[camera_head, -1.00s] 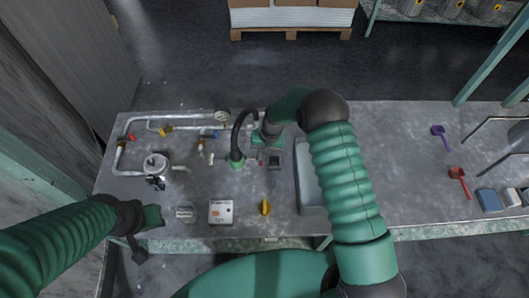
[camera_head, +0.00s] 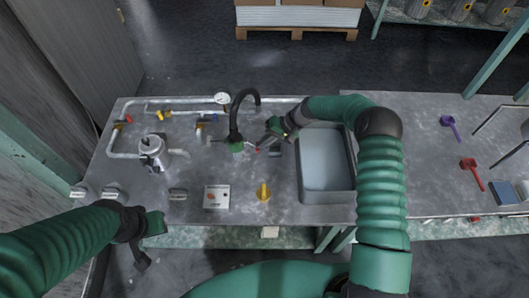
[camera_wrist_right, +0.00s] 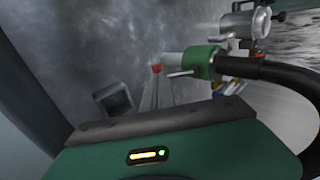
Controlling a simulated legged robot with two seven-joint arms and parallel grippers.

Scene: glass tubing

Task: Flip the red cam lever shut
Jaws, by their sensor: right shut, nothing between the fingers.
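A small red tip (camera_head: 257,150) shows on the bench just right of the green hose fitting (camera_head: 237,146), under the curved black hose. In the right wrist view the red tip (camera_wrist_right: 156,68) sits beside the green fitting (camera_wrist_right: 200,62), from which a thin pale bar sticks out. It seems to be the cam lever, but its angle is too small to tell. My right gripper (camera_head: 264,141) is shut and empty, above the bench just right of the fitting; touching cannot be told. My left gripper (camera_head: 148,236) hangs off the bench's front left; its jaws are unclear.
A grey sink basin (camera_head: 326,165) lies right of my right gripper. A metal pot (camera_head: 153,150), pipes with coloured valve handles and a gauge (camera_head: 222,98) stand to the left. A yellow knob (camera_head: 263,192) and a switch box (camera_head: 216,197) are in front. Red and purple scoops lie far right.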

